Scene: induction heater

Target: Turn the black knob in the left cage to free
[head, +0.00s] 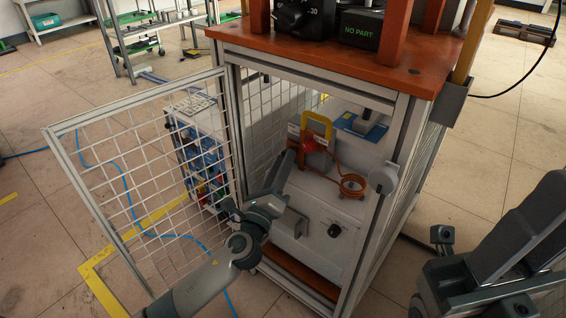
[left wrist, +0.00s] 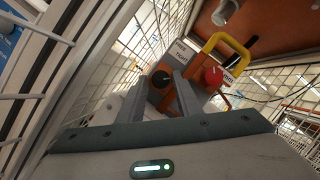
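The left cage (head: 240,150) stands with its mesh door (head: 150,180) swung open. Inside is a pale machine with a yellow handle (head: 316,122) and a red part (head: 308,145). My left gripper (head: 290,185) is in the doorway, open and empty (left wrist: 158,88), apart from the knob.
The orange top (head: 330,66) overhangs the cage. Cage posts stand close to my left arm. A rack with blue bins (head: 197,150) stands behind the open door.

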